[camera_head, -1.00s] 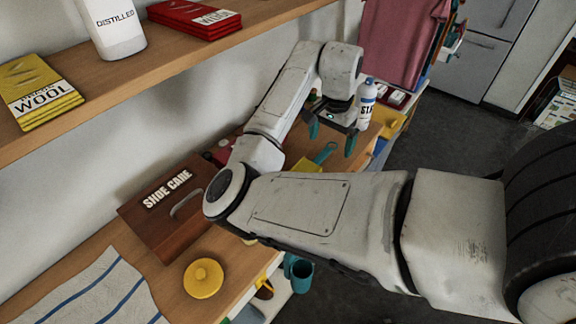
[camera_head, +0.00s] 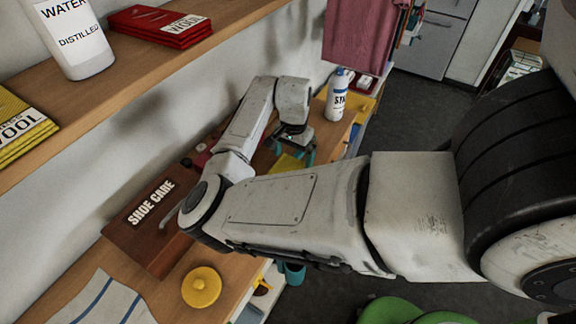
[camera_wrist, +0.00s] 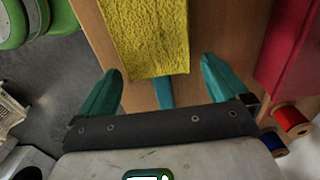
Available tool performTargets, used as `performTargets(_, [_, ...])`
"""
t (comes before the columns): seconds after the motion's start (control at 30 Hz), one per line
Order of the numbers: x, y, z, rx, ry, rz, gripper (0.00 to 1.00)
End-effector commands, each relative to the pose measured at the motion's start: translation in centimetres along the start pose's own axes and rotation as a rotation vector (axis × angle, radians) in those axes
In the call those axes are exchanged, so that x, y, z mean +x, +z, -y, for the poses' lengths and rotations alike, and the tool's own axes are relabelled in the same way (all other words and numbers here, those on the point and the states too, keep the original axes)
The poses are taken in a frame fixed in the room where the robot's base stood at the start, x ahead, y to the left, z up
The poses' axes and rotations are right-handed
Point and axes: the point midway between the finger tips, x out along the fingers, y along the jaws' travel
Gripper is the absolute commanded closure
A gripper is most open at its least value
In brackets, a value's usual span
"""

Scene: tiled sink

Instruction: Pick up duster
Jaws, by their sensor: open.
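The duster has a yellow, rough-textured head (camera_wrist: 145,38) and a teal handle (camera_wrist: 163,93). In the wrist view it lies on the wooden counter, with the handle between my fingers and the head just beyond the fingertips. In the head view its yellow part (camera_head: 289,163) shows behind my forearm, and the rest is largely hidden by my arm and gripper. My gripper (camera_wrist: 161,72) is open, with one teal finger on each side of the handle. It points down over the counter in the head view (camera_head: 292,153) and holds nothing.
A white bottle (camera_head: 337,95) stands beyond my gripper. A red object (camera_wrist: 288,58) and thread spools (camera_wrist: 290,120) are to the right in the wrist view. The brown shoe care box (camera_head: 150,222) and yellow lid (camera_head: 201,287) are nearer. A wooden shelf (camera_head: 120,65) overhangs the left.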

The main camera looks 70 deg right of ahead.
Motion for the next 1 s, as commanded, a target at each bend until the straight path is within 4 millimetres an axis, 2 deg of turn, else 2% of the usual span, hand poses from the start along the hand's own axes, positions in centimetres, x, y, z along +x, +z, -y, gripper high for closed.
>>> performTargets(0.17, [1.6, 0.0, -0.1, 0.000, 0.001, 0.000, 0.00])
performTargets(0.4, [1.8, -0.1, -0.1, 0.001, 0.000, -0.001, 0.00])
performTargets(0.9, [1.8, -0.1, -0.1, 0.001, 0.000, -0.001, 0.48])
performTargets(1.0, [1.7, -0.1, -0.1, 0.001, 0.000, -0.001, 0.53])
